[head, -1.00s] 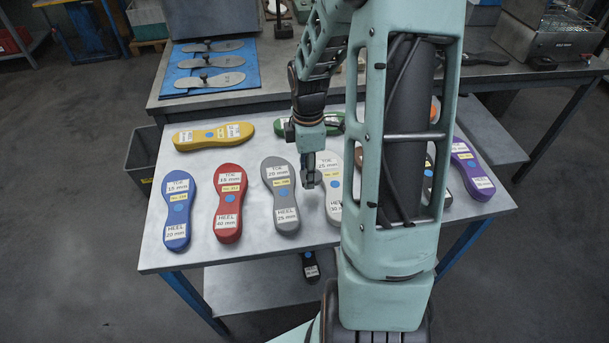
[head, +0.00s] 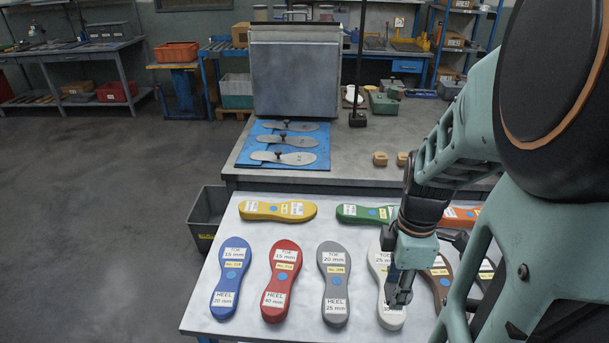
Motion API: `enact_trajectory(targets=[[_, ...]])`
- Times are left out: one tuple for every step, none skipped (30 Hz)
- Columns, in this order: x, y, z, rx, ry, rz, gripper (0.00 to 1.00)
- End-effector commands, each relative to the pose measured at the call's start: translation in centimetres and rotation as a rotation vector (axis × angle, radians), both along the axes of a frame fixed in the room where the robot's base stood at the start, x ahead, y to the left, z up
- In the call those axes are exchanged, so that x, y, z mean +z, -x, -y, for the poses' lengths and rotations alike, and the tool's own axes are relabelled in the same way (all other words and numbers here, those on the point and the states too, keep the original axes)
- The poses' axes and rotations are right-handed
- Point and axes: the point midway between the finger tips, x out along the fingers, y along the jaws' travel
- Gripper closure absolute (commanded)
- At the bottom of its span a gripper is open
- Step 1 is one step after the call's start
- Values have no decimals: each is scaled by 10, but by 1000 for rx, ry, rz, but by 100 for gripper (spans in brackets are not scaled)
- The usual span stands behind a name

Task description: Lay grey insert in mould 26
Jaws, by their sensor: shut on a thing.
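Several sole-shaped blocks with number labels lie on a pale table (head: 222,290). One is a grey block (head: 335,285), labelled toe 20 mm and heel 25 mm. Three thin grey sole plates with black knobs (head: 284,158) lie on a blue mat (head: 323,145) behind. My gripper (head: 400,298) points down over the lower half of a white block (head: 384,312) and covers part of it. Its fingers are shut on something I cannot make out. The small number labels are too blurred to read, so I cannot tell which is 26.
A blue block (head: 231,280) and a red block (head: 281,285) lie to the left. A yellow block (head: 277,211) and a green block (head: 362,214) lie behind. My arm hides the table's right side. A dark bin (head: 207,218) stands left of the table.

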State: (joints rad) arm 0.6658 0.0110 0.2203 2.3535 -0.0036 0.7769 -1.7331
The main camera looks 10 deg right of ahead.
Motion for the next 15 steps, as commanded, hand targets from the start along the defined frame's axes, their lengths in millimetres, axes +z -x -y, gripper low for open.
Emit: enact_trajectory(targets=[[1, -1, 0, -5, 0, 0, 81], [1, -2, -1, -12, 0, 0, 81], [2, -4, -2, -23, -1, -1, 81], [3, -5, -3, -37, -1, -1, 81], [4, -8, -4, -53, -1, -1, 81], [6, -12, -6, -81, -2, -2, 81], [8, -15, -8, -106, -1, -1, 81], [9, -19, -10, -133, -1, -1, 81], [11, -24, -13, -175, -3, -2, 81], [13, -29, -15, -206, -2, -3, 81], [14, -33, -18, -241, -2, -2, 81], [16, -39, -22, -287, -2, -2, 81], [17, -43, -24, -321, -2, -2, 81], [19, -48, -27, -356, -2, -1, 81], [20, -53, -32, -401, -2, -2, 81]])
